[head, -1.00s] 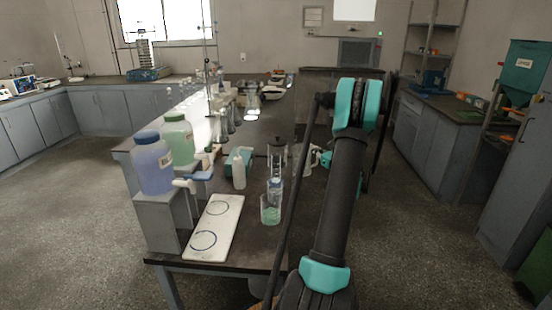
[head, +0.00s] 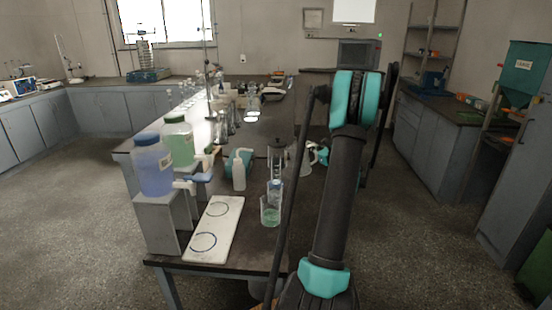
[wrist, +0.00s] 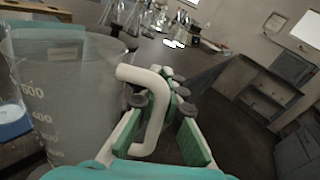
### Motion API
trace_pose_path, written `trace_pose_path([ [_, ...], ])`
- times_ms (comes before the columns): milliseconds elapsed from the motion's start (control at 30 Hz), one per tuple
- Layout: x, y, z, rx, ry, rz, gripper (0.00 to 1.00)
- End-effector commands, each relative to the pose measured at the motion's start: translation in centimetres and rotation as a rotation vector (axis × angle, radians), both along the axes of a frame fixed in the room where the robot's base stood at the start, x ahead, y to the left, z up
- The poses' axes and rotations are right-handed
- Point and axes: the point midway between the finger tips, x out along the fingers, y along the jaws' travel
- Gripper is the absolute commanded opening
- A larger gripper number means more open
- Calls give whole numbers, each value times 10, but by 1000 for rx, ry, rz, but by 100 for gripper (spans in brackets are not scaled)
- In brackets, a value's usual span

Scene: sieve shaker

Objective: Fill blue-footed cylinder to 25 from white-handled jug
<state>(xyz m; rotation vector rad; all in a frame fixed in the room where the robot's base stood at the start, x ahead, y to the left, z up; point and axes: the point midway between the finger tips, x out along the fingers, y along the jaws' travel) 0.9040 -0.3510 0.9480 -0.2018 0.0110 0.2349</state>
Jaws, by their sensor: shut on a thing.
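The clear graduated jug (wrist: 65,100) fills the left of the wrist view, with white marks such as 500 and 400. Its white handle (wrist: 155,110) lies between the green-padded fingers of my gripper (wrist: 160,118), which is shut on it. I cannot tell the liquid level in the jug. In the head view my gripper (head: 321,155) is at the right side of the bench, partly behind my arm. A slim clear vessel (head: 276,188), perhaps the cylinder, stands by a beaker with green liquid (head: 270,215). I cannot make out a blue foot or its level.
A blue-liquid container (head: 153,170) and a green-liquid container (head: 179,145) stand on raised blocks at the left. A white board with two rings (head: 222,228) lies at the bench front. A white squeeze bottle (head: 239,172) and glassware stand farther back.

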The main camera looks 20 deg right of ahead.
Motion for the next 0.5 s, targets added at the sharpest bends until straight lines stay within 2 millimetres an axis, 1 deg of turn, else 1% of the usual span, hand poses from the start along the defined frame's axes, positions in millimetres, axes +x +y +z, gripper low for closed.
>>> trace_pose_path([
  [500, -1, 30, 34, -257, -10, 2, 0],
])
